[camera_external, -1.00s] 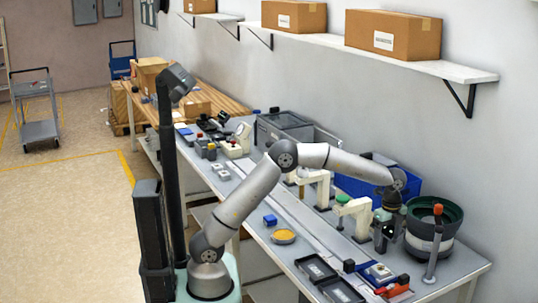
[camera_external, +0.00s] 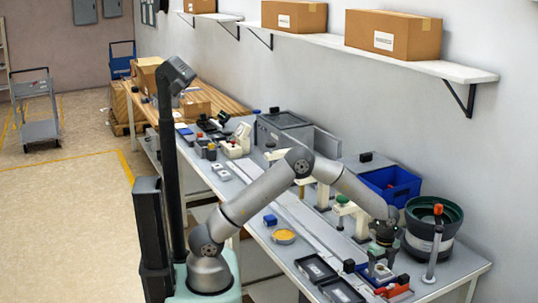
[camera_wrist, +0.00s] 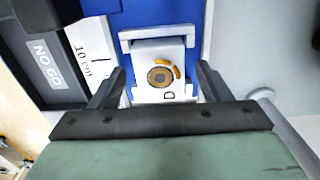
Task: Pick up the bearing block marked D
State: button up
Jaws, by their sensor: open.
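The bearing block (camera_wrist: 160,76) is a pale block with a bronze ring, an orange arc mark and the letter D on its top. It sits on a blue surface between white end pieces in the wrist view. My gripper (camera_wrist: 160,72) is open, with one finger on each side of the block and visible space between fingers and block. In the external view my gripper (camera_external: 381,264) points down low over the front part of the bench, and partly hides the block there.
A black tray (camera_wrist: 45,25) marked NO GO and a white 10 cm scale card (camera_wrist: 88,45) lie left of the block. In the external view, a green-rimmed bowl feeder (camera_external: 432,238) stands right, a blue bin (camera_external: 388,187) behind, and red parts (camera_external: 395,286) close in front.

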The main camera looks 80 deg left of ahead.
jog(key=shift+f, duration=0.1)
jog(key=c, duration=1.2)
jog(key=shift+c, duration=0.6)
